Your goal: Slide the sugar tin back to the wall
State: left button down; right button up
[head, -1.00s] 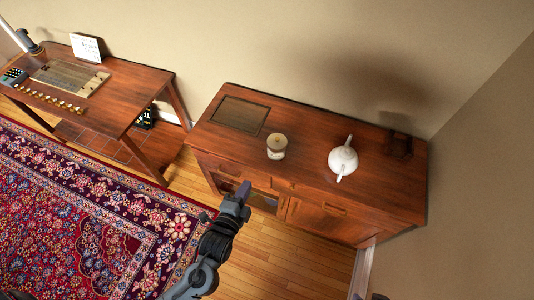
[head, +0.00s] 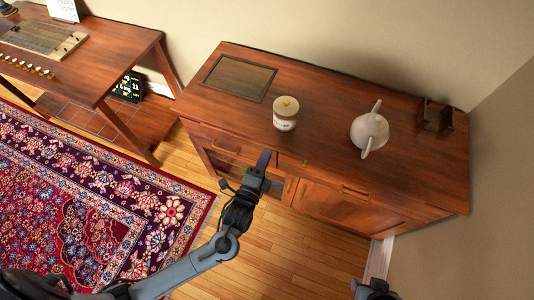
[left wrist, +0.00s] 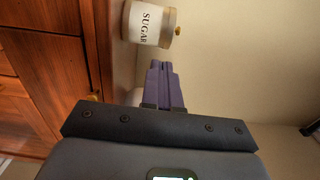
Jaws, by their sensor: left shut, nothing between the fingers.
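The sugar tin (head: 285,115) is a small cream canister with a yellowish lid and knob. It stands upright on the wooden sideboard (head: 330,122), apart from the wall behind. In the left wrist view the tin (left wrist: 150,24) shows its "SUGAR" label, just beyond my fingertips. My left gripper (head: 263,160) is shut and empty, at the front edge of the sideboard, in front of the tin. Its closed purple fingers (left wrist: 162,82) show in the left wrist view, with a small gap to the tin. A dark piece of my right arm shows at the bottom edge; its fingers cannot be made out.
A white teapot (head: 369,131) stands right of the tin, and a small dark wooden holder (head: 435,116) stands at the right back. A dark inset panel (head: 240,78) lies at the left. The sideboard top between tin and wall (head: 340,50) is clear.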

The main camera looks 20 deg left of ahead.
pick_arm(q)
jog(key=b, duration=0.2)
send_near(283, 120)
jog(key=w, duration=0.5)
jog(key=shift+w+a, duration=0.2)
jog(key=shift+a, duration=0.05)
jog(key=shift+w, duration=0.75)
